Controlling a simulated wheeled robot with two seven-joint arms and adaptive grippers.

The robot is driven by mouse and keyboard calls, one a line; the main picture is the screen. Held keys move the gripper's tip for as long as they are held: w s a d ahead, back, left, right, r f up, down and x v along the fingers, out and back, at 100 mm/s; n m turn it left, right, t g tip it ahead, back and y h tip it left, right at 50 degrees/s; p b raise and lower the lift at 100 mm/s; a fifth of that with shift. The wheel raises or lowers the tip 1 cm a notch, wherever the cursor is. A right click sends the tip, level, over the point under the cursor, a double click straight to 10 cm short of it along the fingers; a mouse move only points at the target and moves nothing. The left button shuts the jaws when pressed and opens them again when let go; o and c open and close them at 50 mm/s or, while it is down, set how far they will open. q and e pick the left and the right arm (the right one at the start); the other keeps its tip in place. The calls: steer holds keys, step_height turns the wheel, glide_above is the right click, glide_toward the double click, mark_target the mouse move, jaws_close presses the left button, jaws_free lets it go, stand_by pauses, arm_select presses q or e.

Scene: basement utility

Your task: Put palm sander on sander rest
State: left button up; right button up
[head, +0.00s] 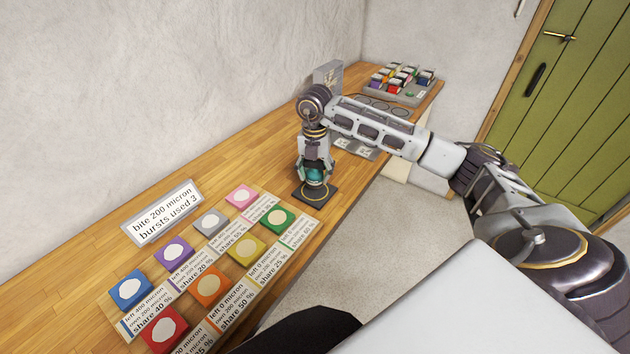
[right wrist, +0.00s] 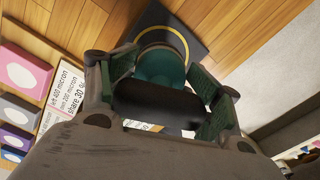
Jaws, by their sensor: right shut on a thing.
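The palm sander (head: 315,177) is teal with a dark top. It is upright in my right gripper (head: 315,168), which points straight down and is shut on it. In the right wrist view the sander (right wrist: 160,68) sits between the two green-padded fingers. The sander rest (head: 326,195) is a dark square pad with a yellow ring on the wooden bench. The sander is over the pad, at or just above its surface; I cannot tell whether they touch. The pad also shows in the right wrist view (right wrist: 197,48). My left gripper is not in view.
Several coloured blocks with white discs, such as a green one (head: 278,219), lie with printed cards left of the rest. A sign (head: 162,212) stands behind them. A grey tray (head: 400,92) of small blocks is at the far end. The bench edge is close on the right.

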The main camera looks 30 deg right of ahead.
mark_target(315, 179)
steer(key=shift+f, duration=1.55)
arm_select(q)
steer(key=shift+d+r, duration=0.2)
arm_select(e)
steer(key=shift+f, duration=0.2)
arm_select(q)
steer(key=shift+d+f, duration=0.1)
arm_select(e)
steer(key=shift+f, duration=0.15)
steer(key=o, duration=1)
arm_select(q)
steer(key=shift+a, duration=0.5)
arm_select(e)
steer(key=shift+r, duration=0.35)
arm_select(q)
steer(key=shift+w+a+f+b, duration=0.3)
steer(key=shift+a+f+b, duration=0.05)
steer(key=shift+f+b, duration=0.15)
arm_select(e)
step_height(315, 179, up, 12)
steer(key=shift+f, duration=0.2)
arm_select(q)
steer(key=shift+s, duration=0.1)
